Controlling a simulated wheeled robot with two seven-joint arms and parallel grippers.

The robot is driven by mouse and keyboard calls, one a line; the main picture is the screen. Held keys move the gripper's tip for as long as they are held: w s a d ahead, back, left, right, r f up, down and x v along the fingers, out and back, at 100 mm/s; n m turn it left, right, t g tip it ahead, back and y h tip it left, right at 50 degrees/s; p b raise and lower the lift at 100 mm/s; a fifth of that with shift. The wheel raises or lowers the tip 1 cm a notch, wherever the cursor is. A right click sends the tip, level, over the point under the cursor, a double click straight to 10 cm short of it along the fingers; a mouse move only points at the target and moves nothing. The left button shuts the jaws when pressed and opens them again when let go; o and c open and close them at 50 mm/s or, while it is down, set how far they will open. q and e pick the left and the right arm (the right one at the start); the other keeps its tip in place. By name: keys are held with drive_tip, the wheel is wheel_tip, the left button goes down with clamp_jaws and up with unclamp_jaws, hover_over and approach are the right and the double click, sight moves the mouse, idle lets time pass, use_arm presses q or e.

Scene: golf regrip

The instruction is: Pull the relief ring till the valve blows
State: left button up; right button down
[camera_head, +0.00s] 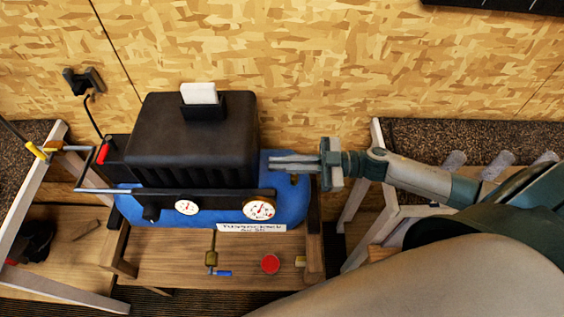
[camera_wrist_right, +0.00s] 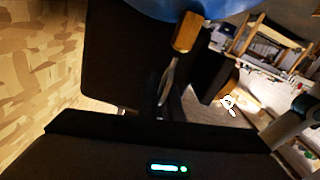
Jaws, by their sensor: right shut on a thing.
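The compressor has a blue tank (camera_head: 290,205) under a black shroud (camera_head: 190,135). My right gripper (camera_head: 274,163) reaches in from the right, its fingers close together at the tank's right end beside the shroud. In the right wrist view a brass relief valve (camera_wrist_right: 187,32) sticks out from the blue tank (camera_wrist_right: 165,8). A thin grey metal piece, seemingly the relief ring (camera_wrist_right: 167,78), hangs from it towards my gripper. The right gripper is shut on it; the exact contact is dark and partly hidden. My left gripper is not in view.
Two dial gauges, the smaller (camera_head: 186,207) and the larger (camera_head: 260,209), face front. A brass drain valve with a blue lever (camera_head: 222,273) and a red round object (camera_head: 270,264) are below. A wooden wall (camera_head: 330,60) stands close behind. A wooden frame (camera_head: 357,200) stands right of the tank.

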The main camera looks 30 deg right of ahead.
drive_tip(key=shift+w+r, duration=0.15)
drive_tip(key=shift+r, duration=0.3)
drive_tip(key=c, duration=2)
unclamp_jaws()
drive_tip(key=shift+f, duration=0.1)
drive_tip(key=shift+d+f, duration=0.1)
drive_tip(key=shift+d, duration=0.05)
drive_tip(key=shift+s+d, duration=0.2)
drive_tip(key=b+v, duration=0.3)
drive_tip(key=v, duration=0.3)
drive_tip(key=shift+s+d, duration=0.15)
drive_tip(key=shift+d, duration=0.25)
